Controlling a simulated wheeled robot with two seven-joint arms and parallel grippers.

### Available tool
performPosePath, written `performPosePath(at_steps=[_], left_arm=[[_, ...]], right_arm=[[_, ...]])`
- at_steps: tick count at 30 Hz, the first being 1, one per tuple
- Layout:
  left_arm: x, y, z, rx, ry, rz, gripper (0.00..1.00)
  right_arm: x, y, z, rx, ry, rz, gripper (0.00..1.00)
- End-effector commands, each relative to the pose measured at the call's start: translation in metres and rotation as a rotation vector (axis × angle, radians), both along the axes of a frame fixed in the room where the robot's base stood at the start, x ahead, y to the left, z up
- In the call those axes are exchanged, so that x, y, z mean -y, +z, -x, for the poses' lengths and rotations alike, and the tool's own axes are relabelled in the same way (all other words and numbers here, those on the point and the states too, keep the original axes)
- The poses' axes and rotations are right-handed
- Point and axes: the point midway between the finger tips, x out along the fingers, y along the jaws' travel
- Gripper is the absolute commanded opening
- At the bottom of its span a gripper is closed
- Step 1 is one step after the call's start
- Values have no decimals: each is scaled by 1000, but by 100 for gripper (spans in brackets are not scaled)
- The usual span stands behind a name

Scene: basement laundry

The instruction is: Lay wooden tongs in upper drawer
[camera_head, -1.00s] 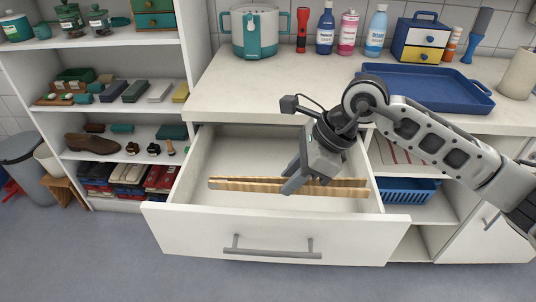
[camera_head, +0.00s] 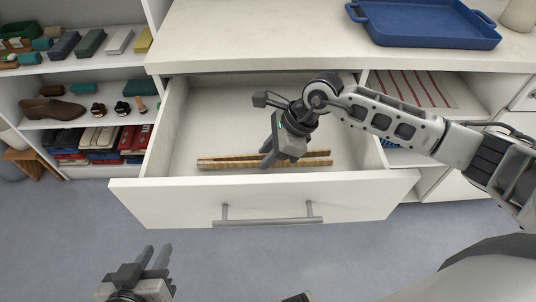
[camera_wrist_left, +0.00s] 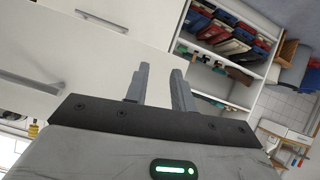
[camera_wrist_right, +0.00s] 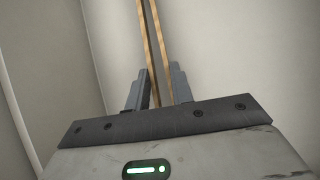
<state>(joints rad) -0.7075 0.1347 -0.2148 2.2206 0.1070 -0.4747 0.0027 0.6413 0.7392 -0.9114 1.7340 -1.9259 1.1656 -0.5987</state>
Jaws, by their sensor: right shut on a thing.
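The wooden tongs (camera_head: 230,163) lie lengthwise inside the open upper drawer (camera_head: 260,200), low toward its front panel. My right gripper (camera_head: 270,160) reaches down into the drawer and is shut on the tongs near their middle. In the right wrist view the tongs (camera_wrist_right: 158,50) run up from between the fingers, their two arms close together. Whether they touch the drawer floor, I cannot tell. My left gripper (camera_head: 154,256) is in front of the drawer at the lower left, empty, with its fingers apart; the left wrist view also shows the open fingers (camera_wrist_left: 157,85).
A blue tray (camera_head: 425,22) stands on the worktop above. The open shelf to the right holds a striped cloth (camera_head: 410,88). Shelves at the left hold shoes (camera_head: 52,108) and boxes. The drawer's back part is clear, and the floor in front is free.

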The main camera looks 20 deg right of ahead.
Motion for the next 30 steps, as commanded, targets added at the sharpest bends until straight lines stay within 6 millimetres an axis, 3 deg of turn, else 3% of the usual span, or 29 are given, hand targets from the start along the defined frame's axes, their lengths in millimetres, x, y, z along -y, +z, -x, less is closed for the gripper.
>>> performPosePath(at_steps=[3, 11, 12, 14, 25, 30], left_arm=[[0, 0, -1, 2, 0, 0, 25], [0, -2, -1, 3, -1, -1, 25], [0, -1, -1, 3, -1, -1, 25], [0, -1, -1, 3, -1, -1, 25], [0, 1, -1, 4, 0, -1, 25], [0, 2, -1, 4, 0, 0, 25]], right_arm=[[0, -13, 0, 0, 0, -1, 0], [0, -14, 0, 1, 0, 0, 0], [0, -14, 0, 1, 0, 0, 29], [0, -14, 0, 1, 0, 0, 45], [2, -9, 0, 2, 0, 1, 45], [16, 14, 3, 5, -1, 3, 45]])
